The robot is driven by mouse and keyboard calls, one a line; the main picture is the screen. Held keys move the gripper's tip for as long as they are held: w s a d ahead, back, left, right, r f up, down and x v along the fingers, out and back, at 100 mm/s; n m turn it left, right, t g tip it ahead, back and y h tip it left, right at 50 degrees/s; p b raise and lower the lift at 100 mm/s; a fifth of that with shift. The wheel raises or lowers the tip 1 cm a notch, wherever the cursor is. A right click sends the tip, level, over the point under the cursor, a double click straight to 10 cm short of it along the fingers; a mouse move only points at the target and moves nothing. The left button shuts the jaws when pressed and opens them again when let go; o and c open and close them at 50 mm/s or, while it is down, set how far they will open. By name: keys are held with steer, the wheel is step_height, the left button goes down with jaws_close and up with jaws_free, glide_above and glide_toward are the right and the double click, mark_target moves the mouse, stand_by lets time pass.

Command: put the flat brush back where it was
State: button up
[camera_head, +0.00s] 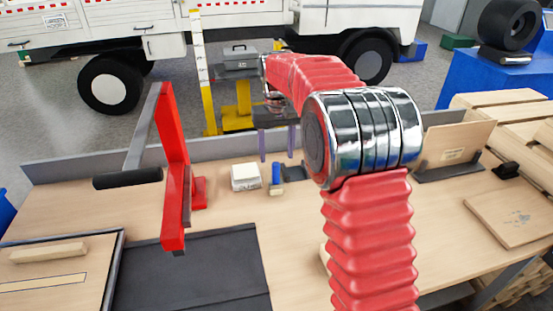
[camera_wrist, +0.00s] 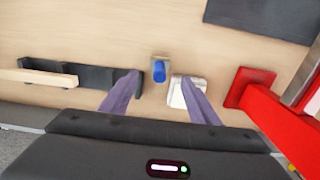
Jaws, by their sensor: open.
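A small blue piece with a tan and grey end, which looks like the flat brush (camera_head: 276,175), is on the wooden bench in the head view, just right of a white block (camera_head: 245,177). In the wrist view the brush (camera_wrist: 159,70) lies between my two finger lines, close to the tips. My gripper (camera_head: 276,157) has two purple fingers pointing down, apart, with nothing held. In the wrist view my gripper (camera_wrist: 160,77) is spread open over the brush area. Whether the fingers touch the brush or are above it I cannot tell.
A dark holder (camera_wrist: 90,76) stands close on the brush's other side. The white block (camera_wrist: 187,92) is beside the right finger. A red lever press (camera_head: 175,170) stands left, with a dark mat (camera_head: 190,270) in front. Bare bench lies in front of the brush.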

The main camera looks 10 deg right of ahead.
stand_by(0.6)
steer(key=s+r+t, duration=0.1)
steer(key=s+r, duration=0.4)
steer(key=s, duration=0.3)
steer(key=s+r+t, duration=0.2)
steer(key=s+r, duration=0.2)
steer(key=s, duration=0.4)
steer(key=s+f+t, duration=0.1)
steer(key=s+f, duration=0.1)
steer(key=s, duration=0.7)
steer(key=s+f+t, duration=0.1)
steer(key=s+f, duration=0.1)
steer(key=s, duration=0.7)
steer(key=shift+s+t, duration=0.3)
steer(key=shift+c, duration=0.2)
